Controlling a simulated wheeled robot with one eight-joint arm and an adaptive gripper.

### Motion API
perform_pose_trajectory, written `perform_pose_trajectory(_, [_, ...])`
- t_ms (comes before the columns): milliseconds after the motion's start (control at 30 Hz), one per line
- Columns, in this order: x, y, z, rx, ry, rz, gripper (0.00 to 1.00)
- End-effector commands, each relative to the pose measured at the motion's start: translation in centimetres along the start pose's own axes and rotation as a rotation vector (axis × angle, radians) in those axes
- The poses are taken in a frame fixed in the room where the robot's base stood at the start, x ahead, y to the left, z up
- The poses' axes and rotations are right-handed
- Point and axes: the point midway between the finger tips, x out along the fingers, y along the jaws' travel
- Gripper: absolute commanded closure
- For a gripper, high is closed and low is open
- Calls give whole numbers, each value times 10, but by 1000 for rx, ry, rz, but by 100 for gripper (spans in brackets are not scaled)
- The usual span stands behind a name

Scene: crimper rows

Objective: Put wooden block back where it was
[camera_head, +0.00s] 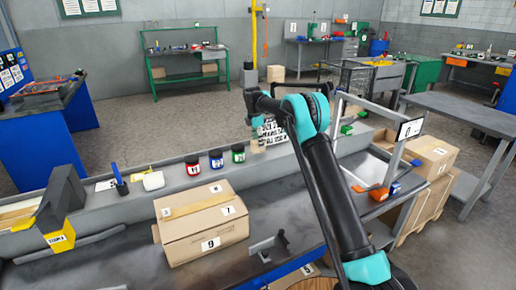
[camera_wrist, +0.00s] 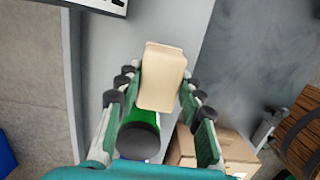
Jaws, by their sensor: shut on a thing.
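The wooden block is a pale tan block with bevelled edges (camera_wrist: 162,78). In the wrist view it sits between the two fingers of my gripper (camera_wrist: 158,100), which is shut on it. In the head view, the block (camera_head: 258,148) is a small tan shape below the end of my arm, above the workbench's back ledge and right of the green jar (camera_head: 238,154). My gripper (camera_head: 258,141) is small and partly hidden there. In the wrist view a green jar with a dark lid (camera_wrist: 138,140) shows below the block, between the fingers.
A numbered cardboard box (camera_head: 203,226) stands in front. A grey metal bracket (camera_head: 268,246) is right of it. A frame with a sign (camera_head: 411,129) rises at right.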

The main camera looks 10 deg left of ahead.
Motion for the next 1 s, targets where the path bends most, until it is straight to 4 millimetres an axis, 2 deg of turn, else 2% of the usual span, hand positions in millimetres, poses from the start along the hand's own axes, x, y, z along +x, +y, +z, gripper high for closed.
perform_pose_trajectory(100, [19, 0, -2, 0, 0, 0, 90])
perform_pose_trajectory(200, [29, 0, -4, 0, 0, 0, 90])
perform_pose_trajectory(567, [33, 0, -4, 0, 0, 0, 90])
perform_pose_trajectory(600, [33, 0, -4, 0, 0, 0, 60])
perform_pose_trajectory(733, [33, 0, -4, 0, 0, 0, 44])
perform_pose_trajectory(1000, [32, 0, -4, 0, 0, 0, 42])
